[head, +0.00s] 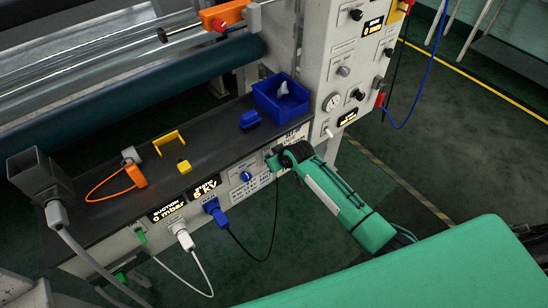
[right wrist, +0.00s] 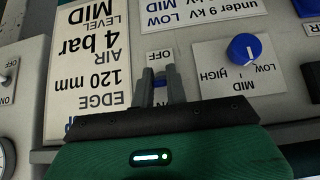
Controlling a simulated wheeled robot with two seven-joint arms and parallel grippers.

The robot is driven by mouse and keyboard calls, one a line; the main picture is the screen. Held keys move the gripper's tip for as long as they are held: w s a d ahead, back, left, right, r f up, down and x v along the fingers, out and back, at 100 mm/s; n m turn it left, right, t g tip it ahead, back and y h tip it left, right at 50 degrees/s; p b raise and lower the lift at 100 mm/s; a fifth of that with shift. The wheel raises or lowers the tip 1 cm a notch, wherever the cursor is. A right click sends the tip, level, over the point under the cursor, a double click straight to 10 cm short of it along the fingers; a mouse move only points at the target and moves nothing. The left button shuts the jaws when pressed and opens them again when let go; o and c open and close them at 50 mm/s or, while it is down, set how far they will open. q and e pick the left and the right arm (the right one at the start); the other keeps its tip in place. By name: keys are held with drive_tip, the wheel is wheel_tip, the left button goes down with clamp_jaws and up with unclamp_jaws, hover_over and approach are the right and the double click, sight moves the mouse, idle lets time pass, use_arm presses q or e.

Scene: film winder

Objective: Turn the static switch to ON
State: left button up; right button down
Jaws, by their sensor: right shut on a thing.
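The static switch (right wrist: 160,75) is on the pale front panel, mostly hidden between my right gripper's fingers. Only a small dark part shows in the right wrist view, where the panel lettering is upside down. My left gripper is not in view.
A blue knob (right wrist: 243,47), also in the head view (head: 246,176), sits near the switch. Blue (head: 214,210) and white (head: 183,238) plugs with cables stick out farther left. A blue bin (head: 281,97) stands on the dark shelf. A tall control panel (head: 345,65) rises behind my right gripper.

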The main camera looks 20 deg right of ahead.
idle(0.3)
drive_tip(key=c, duration=1.4)
unclamp_jaws()
drive_tip(key=v, duration=1.3)
drive_tip(key=shift+s+r+b, duration=0.15)
drive_tip(key=shift+r+b, duration=0.15)
drive_tip(key=shift+b, duration=0.15)
drive_tip(key=shift+d+f, duration=0.1)
drive_tip(key=shift+d, duration=0.05)
